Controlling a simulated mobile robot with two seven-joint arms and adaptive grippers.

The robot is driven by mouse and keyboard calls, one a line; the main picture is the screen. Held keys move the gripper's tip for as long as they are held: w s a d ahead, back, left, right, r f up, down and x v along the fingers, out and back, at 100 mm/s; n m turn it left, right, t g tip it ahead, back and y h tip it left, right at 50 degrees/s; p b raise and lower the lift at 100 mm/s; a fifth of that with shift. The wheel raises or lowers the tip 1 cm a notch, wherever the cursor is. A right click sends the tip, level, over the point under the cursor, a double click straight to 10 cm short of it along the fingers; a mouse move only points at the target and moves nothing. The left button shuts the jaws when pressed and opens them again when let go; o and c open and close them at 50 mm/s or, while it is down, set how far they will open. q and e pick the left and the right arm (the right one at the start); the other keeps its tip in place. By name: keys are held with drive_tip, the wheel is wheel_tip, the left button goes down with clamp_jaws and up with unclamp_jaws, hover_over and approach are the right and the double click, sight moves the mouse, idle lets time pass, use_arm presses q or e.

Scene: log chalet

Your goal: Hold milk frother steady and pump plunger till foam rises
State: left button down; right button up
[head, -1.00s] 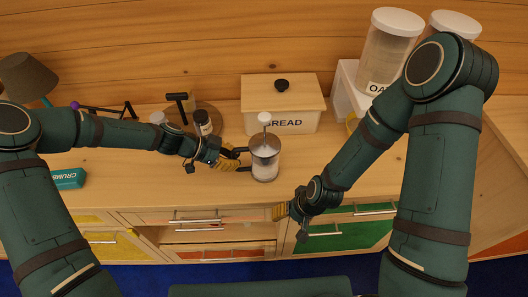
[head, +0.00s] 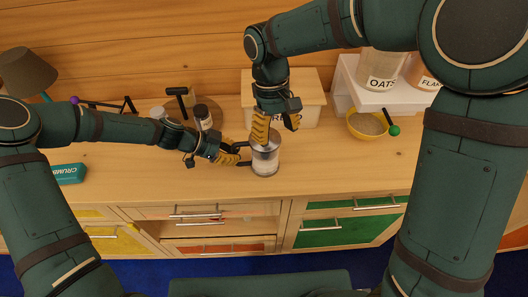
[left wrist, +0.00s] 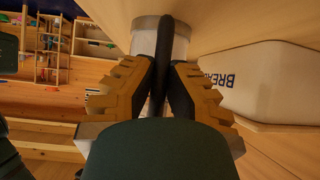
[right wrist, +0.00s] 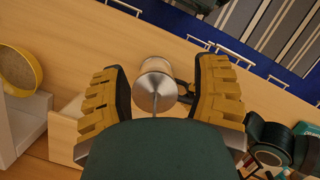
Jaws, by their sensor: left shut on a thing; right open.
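In the right wrist view the lid and thin plunger rod (right wrist: 154,104) lie between the open fingers. The white knob seen earlier is hidden by my right gripper.
A bread box (head: 308,102) stands close behind the frother. The counter right of the frother is clear.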

drive_tip(key=w+a+r+t+y, duration=0.1)
drive_tip(key=w+a+r+t, duration=0.15)
drive_tip(key=w+r, duration=0.6)
drive_tip(key=shift+t, duration=0.25)
drive_tip(key=shift+s+d+f, duration=0.1)
drive_tip(key=shift+s+f, duration=0.15)
drive_tip(key=shift+f, duration=1.1)
drive_tip(key=shift+s+f, duration=0.2)
drive_tip(key=shift+f, duration=1.15)
drive_tip(key=shift+s+d+f, duration=0.1)
drive_tip(key=shift+s+f, duration=0.15)
drive_tip(key=shift+f, duration=1.1)
clamp_jaws()
drive_tip(key=c, duration=1)
unclamp_jaws()
drive_tip(key=shift+c, duration=0.2)
drive_tip(key=o, duration=1.2)
drive_tip(key=shift+c, duration=0.2)
